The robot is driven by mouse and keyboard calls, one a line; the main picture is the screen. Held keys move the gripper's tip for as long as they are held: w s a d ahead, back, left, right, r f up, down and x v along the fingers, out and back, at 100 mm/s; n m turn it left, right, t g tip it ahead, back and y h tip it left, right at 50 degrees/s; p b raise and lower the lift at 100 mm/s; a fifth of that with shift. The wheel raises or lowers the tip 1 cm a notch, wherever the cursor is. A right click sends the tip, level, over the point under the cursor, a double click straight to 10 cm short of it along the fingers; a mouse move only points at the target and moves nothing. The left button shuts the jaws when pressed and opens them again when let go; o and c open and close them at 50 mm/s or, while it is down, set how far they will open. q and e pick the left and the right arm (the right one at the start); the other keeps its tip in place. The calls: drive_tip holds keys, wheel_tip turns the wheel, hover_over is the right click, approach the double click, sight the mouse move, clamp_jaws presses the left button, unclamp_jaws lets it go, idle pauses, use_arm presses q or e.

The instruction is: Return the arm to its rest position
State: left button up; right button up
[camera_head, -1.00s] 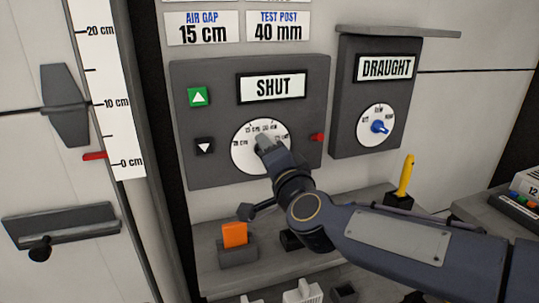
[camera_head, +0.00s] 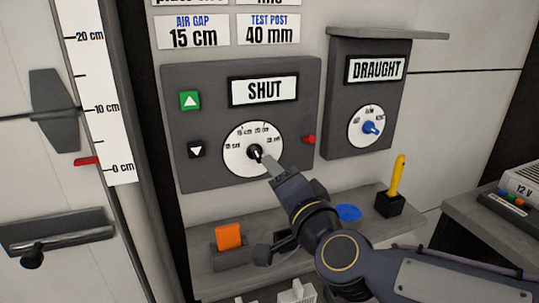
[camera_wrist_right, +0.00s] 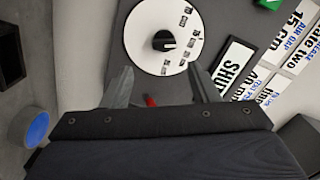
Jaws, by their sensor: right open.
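My right arm comes in from the lower right in the head view. My right gripper (camera_head: 271,168) is in front of the lower part of the white dial (camera_head: 240,160) on the dark panel labelled SHUT. In the right wrist view the gripper (camera_wrist_right: 160,88) is open and empty, its two fingers apart. The black knob (camera_wrist_right: 164,41) of that dial lies beyond the fingertips, and no finger touches it there. My left gripper is not in view.
A shelf (camera_head: 300,262) below the panel holds an orange block (camera_head: 228,236), a blue disc (camera_head: 348,212) and a yellow-handled tool (camera_head: 397,178). The DRAUGHT box (camera_head: 345,75) is to the right. A red button (camera_head: 309,139) sits beside the dial.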

drive_tip(key=s+d+f+n+g+h, duration=0.1)
drive_tip(key=s+d+f+n+g, duration=0.4)
drive_tip(key=s+d+f, duration=0.5)
drive_tip(key=s+d+f+n+g+h, duration=0.1)
drive_tip(key=s+d+f+n+g, duration=0.1)
drive_tip(key=s+d+f+g, duration=0.75)
drive_tip(key=s+a+r+t+p, duration=0.2)
drive_tip(key=s+r+t+p, duration=0.1)
drive_tip(key=r+p, duration=0.8)
drive_tip(key=p, duration=0.3)
drive_tip(key=shift+a+r, duration=0.15)
drive_tip(key=shift+r, duration=0.1)
